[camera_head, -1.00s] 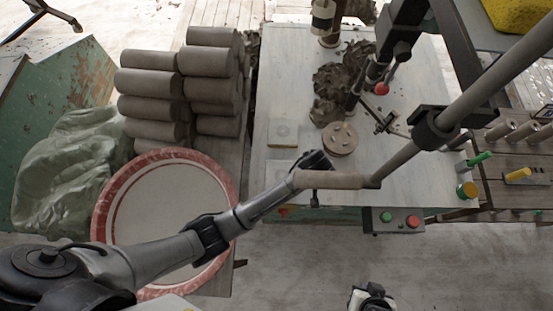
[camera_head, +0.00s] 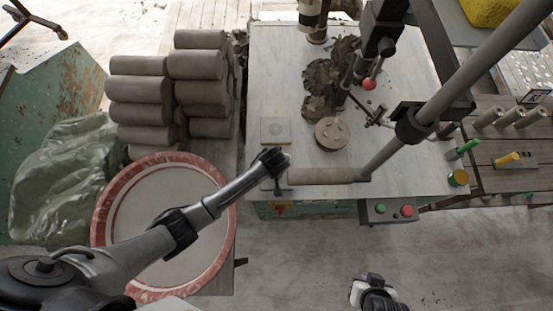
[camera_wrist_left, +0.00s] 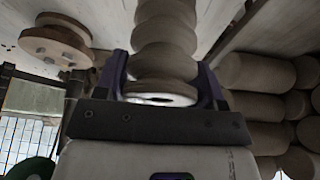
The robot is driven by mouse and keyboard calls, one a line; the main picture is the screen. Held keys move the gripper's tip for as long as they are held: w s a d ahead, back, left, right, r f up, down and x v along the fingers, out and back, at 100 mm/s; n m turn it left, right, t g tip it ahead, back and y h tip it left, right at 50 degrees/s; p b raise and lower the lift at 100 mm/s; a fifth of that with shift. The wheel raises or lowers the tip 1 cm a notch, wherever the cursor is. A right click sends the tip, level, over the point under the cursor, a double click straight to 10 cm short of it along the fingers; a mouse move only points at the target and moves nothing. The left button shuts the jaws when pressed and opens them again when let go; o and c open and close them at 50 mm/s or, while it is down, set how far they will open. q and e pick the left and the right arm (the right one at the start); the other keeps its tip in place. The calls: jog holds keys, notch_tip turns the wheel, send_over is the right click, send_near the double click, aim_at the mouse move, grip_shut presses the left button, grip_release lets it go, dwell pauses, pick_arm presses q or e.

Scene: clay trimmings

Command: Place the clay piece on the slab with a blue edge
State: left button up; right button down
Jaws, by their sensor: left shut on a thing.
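My left gripper (camera_head: 275,165) is at the front left of the pale table, beside the end of the lever's handle. In the left wrist view its purple fingers (camera_wrist_left: 165,85) are shut on a grey-brown clay piece (camera_wrist_left: 163,45) of stacked rounded lumps. In the head view I cannot make the clay piece out at the gripper. A small pale square slab (camera_head: 276,131) lies on the table just behind the gripper; I cannot make out a blue edge on it. My right gripper (camera_head: 372,292) is at the bottom edge, partly cut off; its jaws are unclear.
A long lever with a tan handle (camera_head: 325,175) crosses the table (camera_head: 275,60) near its front edge. A brown disc (camera_head: 333,134) and dark clay trimmings (camera_head: 325,85) lie behind it. Stacked clay rolls (camera_head: 150,88) and a red-rimmed round basin (camera_head: 105,215) are at left.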

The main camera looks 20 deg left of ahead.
pick_arm(q)
jog(key=shift+w+f, duration=0.1)
jog(key=shift+f, duration=0.55)
jog(key=o, duration=1.3)
jog(key=v, duration=1.2)
jog(key=shift+p, duration=0.4)
jog(key=shift+d+r, duration=0.1)
jog(key=shift+r, duration=0.05)
